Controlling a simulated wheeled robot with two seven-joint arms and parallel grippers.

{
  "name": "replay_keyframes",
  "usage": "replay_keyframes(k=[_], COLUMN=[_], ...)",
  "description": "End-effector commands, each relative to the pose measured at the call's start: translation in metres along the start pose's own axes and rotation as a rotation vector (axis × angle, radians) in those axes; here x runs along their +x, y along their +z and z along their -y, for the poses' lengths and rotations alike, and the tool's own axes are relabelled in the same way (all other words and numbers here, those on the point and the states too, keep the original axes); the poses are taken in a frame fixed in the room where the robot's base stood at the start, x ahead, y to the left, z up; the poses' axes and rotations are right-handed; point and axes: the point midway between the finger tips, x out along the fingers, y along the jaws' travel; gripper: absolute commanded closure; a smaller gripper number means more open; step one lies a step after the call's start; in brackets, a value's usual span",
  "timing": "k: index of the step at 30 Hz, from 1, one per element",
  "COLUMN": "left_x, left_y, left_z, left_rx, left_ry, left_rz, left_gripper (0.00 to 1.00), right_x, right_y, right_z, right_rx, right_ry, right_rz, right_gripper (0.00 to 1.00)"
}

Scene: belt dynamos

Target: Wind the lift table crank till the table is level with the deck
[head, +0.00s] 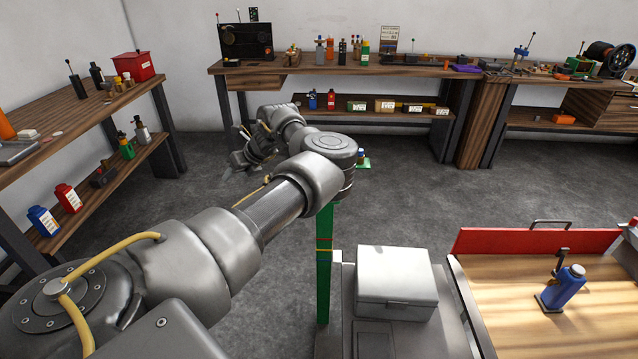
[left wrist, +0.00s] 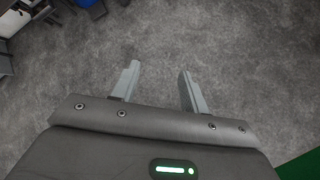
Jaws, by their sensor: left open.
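A green post (head: 324,265) with a red and a yellow band stands beside a low grey platform (head: 456,335), which looks like the lift table. A pale lidded box (head: 395,280) sits on the platform. A wooden-topped deck (head: 500,290) with a red back wall is to its right; I cannot tell exactly how their heights compare. A small green part (head: 362,164) shows behind my left arm; I cannot tell whether it belongs to the crank. My left gripper (head: 236,160) is open and empty, apart from the post. In the left wrist view its fingers (left wrist: 158,74) are over bare floor.
A blue device (head: 563,287) stands on the deck. A long bench (head: 350,70) runs along the back wall and a shelf bench (head: 75,125) along the left, both with bottles and tools. The grey floor (head: 420,190) between is clear.

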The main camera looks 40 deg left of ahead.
Motion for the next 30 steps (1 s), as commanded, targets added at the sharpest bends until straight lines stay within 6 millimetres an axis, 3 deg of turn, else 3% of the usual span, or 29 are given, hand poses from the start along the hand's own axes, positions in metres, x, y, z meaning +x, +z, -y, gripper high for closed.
replay_keyframes(k=[1, 6, 9, 13, 16, 20, 25, 30], left_x=[-0.028, -0.134, -0.192, -0.244, -0.263, -0.270, -0.261, -0.240], left_y=[-0.015, -0.060, -0.073, -0.081, -0.083, -0.084, -0.091, -0.107], left_z=[0.017, 0.055, 0.064, 0.066, 0.066, 0.066, 0.069, 0.076], left_rx=[-0.093, -0.280, -0.315, -0.328, -0.330, -0.329, -0.330, -0.329], left_ry=[-0.049, -0.135, -0.167, -0.192, -0.200, -0.202, -0.199, -0.197], left_rz=[-0.115, -0.448, -0.573, -0.666, -0.696, -0.706, -0.705, -0.704], left_gripper=[0.55, 0.55, 0.55, 0.55, 0.55, 0.55, 0.55, 0.55], right_x=[0.003, 0.006, 0.008, 0.009, 0.009, 0.009, 0.008, 0.005], right_y=[0.000, 0.001, 0.001, 0.001, 0.001, 0.001, 0.000, 0.000], right_z=[0.000, 0.000, 0.000, 0.000, 0.001, 0.002, 0.004, 0.004], right_rx=[0.000, 0.000, 0.000, 0.000, 0.000, 0.000, 0.001, 0.002], right_ry=[0.000, 0.000, 0.000, 0.000, -0.001, -0.001, -0.004, -0.005], right_rz=[0.000, 0.000, 0.000, 0.000, 0.000, 0.000, -0.001, -0.001], right_gripper=[1.00, 1.00, 1.00, 1.00, 1.00, 1.00, 1.00, 1.00])
